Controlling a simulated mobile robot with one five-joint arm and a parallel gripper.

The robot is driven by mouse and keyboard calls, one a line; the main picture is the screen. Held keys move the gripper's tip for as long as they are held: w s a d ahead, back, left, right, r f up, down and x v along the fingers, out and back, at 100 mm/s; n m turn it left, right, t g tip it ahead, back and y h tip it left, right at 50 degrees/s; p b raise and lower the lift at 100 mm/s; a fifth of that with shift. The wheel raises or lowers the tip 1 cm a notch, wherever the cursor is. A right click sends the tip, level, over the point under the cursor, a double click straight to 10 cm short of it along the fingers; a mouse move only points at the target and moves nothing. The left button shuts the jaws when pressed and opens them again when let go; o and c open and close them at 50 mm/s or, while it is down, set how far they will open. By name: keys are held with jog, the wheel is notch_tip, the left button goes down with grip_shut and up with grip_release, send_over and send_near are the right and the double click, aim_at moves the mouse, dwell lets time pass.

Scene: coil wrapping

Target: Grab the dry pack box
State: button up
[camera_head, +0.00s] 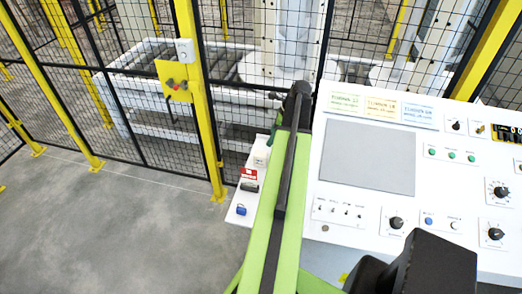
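A narrow white shelf (236,217) juts out just left of my green arm and carries several small items. Among them are a red-and-white labelled piece (249,174), a dark green piece (249,186), a small blue piece (242,210) and a white piece (261,156). I cannot tell which, if any, is the dry pack box; they are too small to read. My arm runs up the middle of the view, covering the shelf's right part, and ends in a dark joint. No gripper fingers show.
A white control panel (335,232) with a grey screen (369,157), knobs and buttons fills the right side. Yellow-framed mesh fencing (205,140) with a yellow switch box (172,80) stands behind. The grey floor (110,230) at left is clear.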

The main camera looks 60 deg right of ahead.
aim_at(261, 153)
jog(key=b+x, duration=0.3)
jog(key=x, duration=0.1)
jog(key=b+x, duration=0.7)
jog(key=b, duration=0.1)
jog(key=shift+s+d+f, duration=0.15)
jog(key=shift+f, duration=0.4)
jog(key=shift+w+f+b, duration=0.15)
jog(key=shift+w+b, duration=0.15)
jog(key=shift+b, duration=0.05)
jog(key=b+x, duration=0.4)
jog(key=x, duration=0.1)
jog(key=shift+w+b, duration=0.1)
jog(key=shift+b, duration=0.25)
grip_shut()
